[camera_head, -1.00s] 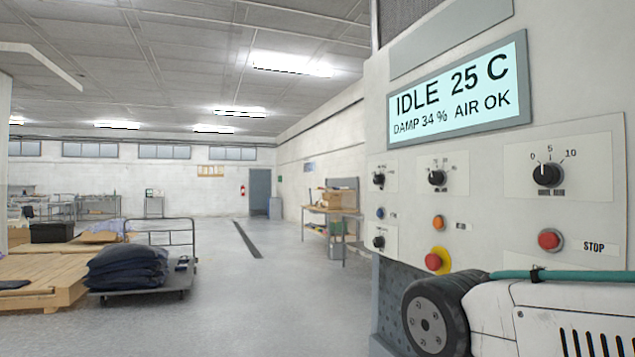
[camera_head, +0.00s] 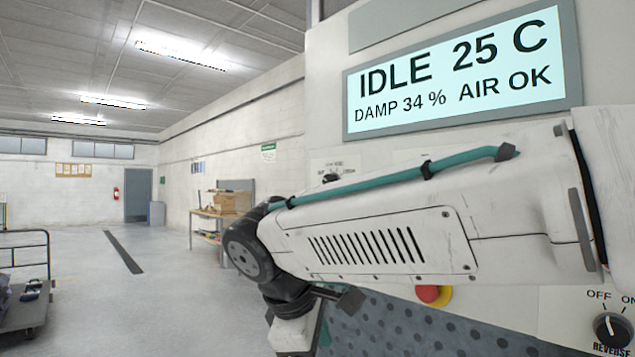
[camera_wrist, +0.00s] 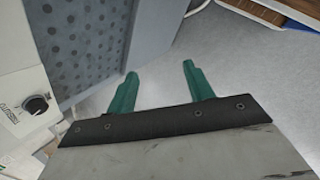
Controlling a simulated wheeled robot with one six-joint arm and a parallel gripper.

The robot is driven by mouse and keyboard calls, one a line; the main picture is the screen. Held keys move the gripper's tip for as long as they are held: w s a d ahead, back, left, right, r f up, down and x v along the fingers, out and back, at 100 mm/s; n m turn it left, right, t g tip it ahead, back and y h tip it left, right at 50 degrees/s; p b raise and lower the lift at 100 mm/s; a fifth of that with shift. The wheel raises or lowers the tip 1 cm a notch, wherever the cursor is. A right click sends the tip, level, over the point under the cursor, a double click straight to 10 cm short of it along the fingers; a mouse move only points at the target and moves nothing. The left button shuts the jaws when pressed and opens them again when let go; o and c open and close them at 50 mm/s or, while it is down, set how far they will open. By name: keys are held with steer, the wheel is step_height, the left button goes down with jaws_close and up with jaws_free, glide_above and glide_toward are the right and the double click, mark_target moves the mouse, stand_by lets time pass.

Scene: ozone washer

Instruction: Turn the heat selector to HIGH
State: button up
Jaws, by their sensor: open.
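My gripper (camera_wrist: 160,70) is open and empty in the wrist view. Its two green fingers point down toward the grey floor, apart from any knob. A black knob (camera_wrist: 37,104) on a white panel shows at the left of the wrist view; its label is too small to read. In the head view a dark knob (camera_head: 331,178) peeks out just above my arm, its label blurred. No knob in view has readable heat or HIGH lettering, so I cannot tell which is the heat selector. My arm hides most of the control panel.
The display (camera_head: 460,68) reads IDLE 25 C, DAMP 34 %, AIR OK. A REVERSE knob (camera_head: 612,330) marked OFF and ON is at lower right. A red button on yellow (camera_head: 430,294) shows below my arm. Open floor lies left; a workbench (camera_head: 210,222) stands behind.

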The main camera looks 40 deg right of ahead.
steer(key=w+d+r+n+h, duration=0.5)
steer(key=w+d+r, duration=0.25)
steer(key=r, duration=0.35)
steer(key=n+g+h, duration=0.1)
steer(key=n+h, duration=0.5)
steer(key=h, duration=0.1)
glide_toward(327, 181)
steer(key=d, duration=0.8)
steer(key=shift+d+f, duration=0.1)
steer(key=shift+d, duration=0.1)
steer(key=c, duration=1)
